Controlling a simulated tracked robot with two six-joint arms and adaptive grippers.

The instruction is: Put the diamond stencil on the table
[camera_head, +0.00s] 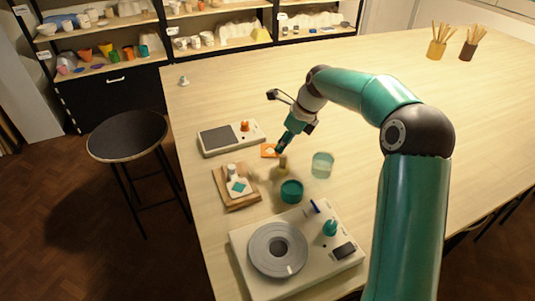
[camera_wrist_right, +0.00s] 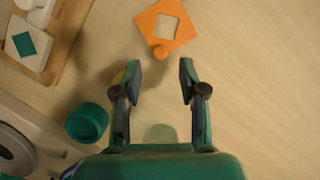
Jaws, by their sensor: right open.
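The diamond stencil is a flat orange plate with a square, diamond-set hole and a small round orange knob at one corner. In the right wrist view the stencil (camera_wrist_right: 182,24) lies just beyond the fingertips, apparently flat on the table (camera_wrist_right: 260,100). It also shows in the head view as a small orange patch (camera_head: 268,151), partly hidden by my right gripper (camera_head: 279,148). In the right wrist view my right gripper (camera_wrist_right: 160,78) is open, with nothing between its fingers. My left gripper is in neither view.
A wooden board (camera_head: 222,179) carries a white piece with a teal diamond. A teal bowl (camera_head: 291,191), a clear cup (camera_head: 322,165) and a small yellowish item (camera_head: 282,166) stand near the gripper. A scale (camera_head: 217,138) and a wheel unit (camera_head: 278,250) flank them.

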